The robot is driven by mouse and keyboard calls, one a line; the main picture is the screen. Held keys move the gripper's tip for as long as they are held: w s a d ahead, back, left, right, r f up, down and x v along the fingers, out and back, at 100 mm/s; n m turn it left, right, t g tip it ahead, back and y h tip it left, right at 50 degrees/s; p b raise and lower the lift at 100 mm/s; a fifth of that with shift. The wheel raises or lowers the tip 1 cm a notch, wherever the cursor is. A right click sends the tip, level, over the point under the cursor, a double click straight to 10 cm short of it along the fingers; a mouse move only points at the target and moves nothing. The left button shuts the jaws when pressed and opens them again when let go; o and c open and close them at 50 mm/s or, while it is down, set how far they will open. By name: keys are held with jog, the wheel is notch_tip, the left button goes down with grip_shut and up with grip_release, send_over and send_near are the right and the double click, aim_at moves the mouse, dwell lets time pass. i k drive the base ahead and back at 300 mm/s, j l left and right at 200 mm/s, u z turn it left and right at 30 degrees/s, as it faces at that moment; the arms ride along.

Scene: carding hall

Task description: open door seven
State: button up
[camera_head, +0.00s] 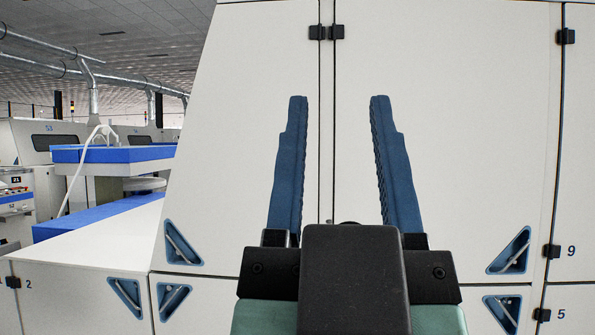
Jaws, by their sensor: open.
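My gripper (338,100) is open and empty, its two blue fingers pointing up and forward in front of the white machine panels. No number seven is readable; my gripper hides part of the panels' lower area. Behind the fingers are a left upper door (240,130) and a right upper door (460,120), with a narrow seam between them. The left one has a blue triangular recessed handle (183,243) at its lower left. The right one has a similar handle (510,252) at its lower right. Both doors look shut.
Lower doors carry recessed handles (172,298) and (503,313). Black hinges include one by the number 9 (552,251) and one by the number 5 (542,314). A low panel marked 2 (75,295) and blue-topped machinery (110,155) stand at left.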

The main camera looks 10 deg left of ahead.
aim_at(255, 57)
jog(key=i+j, duration=0.5)
jog(key=i, duration=0.15)
jog(key=i+j, duration=0.5)
jog(key=i, duration=0.15)
jog(key=i+j, duration=0.55)
jog(key=i+u, duration=0.05)
jog(key=i, duration=0.05)
